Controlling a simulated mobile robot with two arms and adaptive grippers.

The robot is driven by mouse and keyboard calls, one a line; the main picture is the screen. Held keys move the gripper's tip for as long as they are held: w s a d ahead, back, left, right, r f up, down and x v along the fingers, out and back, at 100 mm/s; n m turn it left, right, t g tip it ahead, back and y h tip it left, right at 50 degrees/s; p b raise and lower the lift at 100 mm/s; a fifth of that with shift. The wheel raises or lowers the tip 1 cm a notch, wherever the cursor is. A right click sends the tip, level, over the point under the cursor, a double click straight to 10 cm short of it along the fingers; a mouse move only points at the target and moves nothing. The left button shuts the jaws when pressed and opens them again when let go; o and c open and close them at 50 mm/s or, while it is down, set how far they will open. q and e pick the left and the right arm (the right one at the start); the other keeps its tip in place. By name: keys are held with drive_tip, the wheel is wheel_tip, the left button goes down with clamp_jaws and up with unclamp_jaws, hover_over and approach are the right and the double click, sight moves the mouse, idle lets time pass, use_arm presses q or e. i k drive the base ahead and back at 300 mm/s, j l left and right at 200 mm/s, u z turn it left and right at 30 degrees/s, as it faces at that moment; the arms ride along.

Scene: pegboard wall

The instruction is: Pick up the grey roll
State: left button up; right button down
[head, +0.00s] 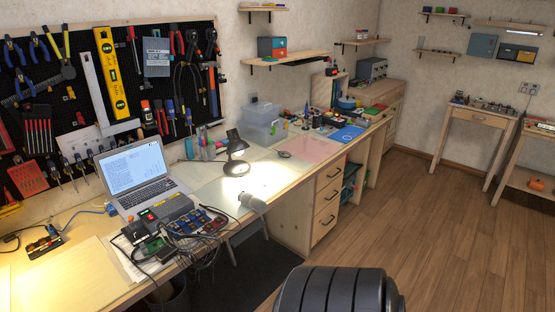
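A light grey cylinder (252,202), which looks like the grey roll, lies on its side near the front edge of the workbench. It is in the lit area in front of the black desk lamp (236,160). Its far end is small in view and I cannot make out its details. Neither of my grippers shows in the head view.
An open laptop (140,172) and electronics with cables (190,225) crowd the bench left of the cylinder. A pink mat (309,150) lies to its right. Bare light bench top surrounds it on the right. A pegboard (110,60) with tools hangs behind. The wooden floor (450,220) at right is open.

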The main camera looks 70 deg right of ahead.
sight(248, 199)
drive_tip(key=z, duration=2.1)
